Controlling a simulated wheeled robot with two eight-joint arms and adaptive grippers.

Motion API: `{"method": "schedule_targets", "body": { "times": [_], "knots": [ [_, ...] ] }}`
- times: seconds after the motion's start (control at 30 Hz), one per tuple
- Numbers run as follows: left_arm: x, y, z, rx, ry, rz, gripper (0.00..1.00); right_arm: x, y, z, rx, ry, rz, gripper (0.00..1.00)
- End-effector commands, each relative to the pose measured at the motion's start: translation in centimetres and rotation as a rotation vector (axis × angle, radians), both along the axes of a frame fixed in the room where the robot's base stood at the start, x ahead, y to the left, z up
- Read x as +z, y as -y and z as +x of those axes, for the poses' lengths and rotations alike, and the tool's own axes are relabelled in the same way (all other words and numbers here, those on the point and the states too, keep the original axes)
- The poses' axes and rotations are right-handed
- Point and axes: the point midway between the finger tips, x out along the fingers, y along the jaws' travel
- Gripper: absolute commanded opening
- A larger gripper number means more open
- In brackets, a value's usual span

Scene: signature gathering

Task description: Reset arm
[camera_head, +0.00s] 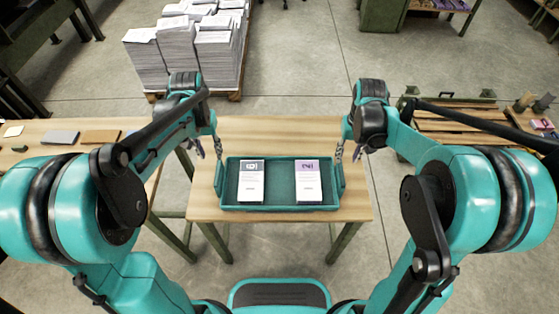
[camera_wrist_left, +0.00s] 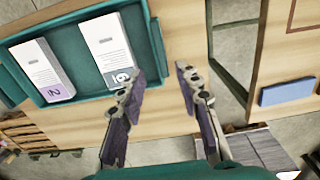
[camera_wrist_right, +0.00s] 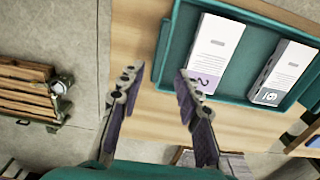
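A teal tray (camera_head: 280,206) sits on the wooden table in front of me. Two white paper stacks lie in it side by side: a left one with a grey label (camera_head: 251,182) and a right one with a purple label (camera_head: 308,182). My left gripper (camera_wrist_left: 157,82) is open and empty beside the tray's left end. My right gripper (camera_wrist_right: 155,82) is open and empty beside the tray's right end. Both wrist views show bare table or floor between the fingers. In the head view the fingertips are small and partly hidden by the arms.
The small wooden table (camera_head: 350,205) holds the tray. A side table (camera_head: 20,160) at left carries a grey pad (camera_head: 61,137) and a brown pad (camera_head: 101,136). Tall paper stacks (camera_head: 190,45) stand on a pallet behind. A slatted wooden rack (camera_head: 460,120) stands at right.

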Motion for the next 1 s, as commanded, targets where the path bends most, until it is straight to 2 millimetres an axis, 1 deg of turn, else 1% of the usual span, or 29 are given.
{"method": "schedule_targets", "body": {
  "times": [0.5,0.6,0.67,0.77,0.9,1.0],
  "knots": [
    [0.0,0.0,0.0,0.000,0.000,0.000,0.34,0.1,0.0,0.0,0.000,0.000,0.000,0.34],
    [0.4,0.1,-0.4,0.000,0.012,0.001,0.34,0.5,-0.1,-0.4,0.000,0.013,-0.001,0.34],
    [1.0,0.3,-1.0,0.000,0.033,0.002,0.34,1.3,-0.2,-0.9,0.000,0.032,-0.002,0.34],
    [2.6,0.7,-2.6,-0.001,0.092,0.005,0.34,3.1,-0.7,-2.5,0.001,0.092,-0.005,0.34],
    [4.9,1.3,-5.8,-0.001,0.210,0.009,0.34,5.8,-1.3,-5.6,0.002,0.210,-0.009,0.34],
    [6.0,1.8,-8.1,-0.001,0.296,0.010,0.34,7.2,-1.8,-7.9,0.001,0.296,-0.010,0.34]
  ]
}}
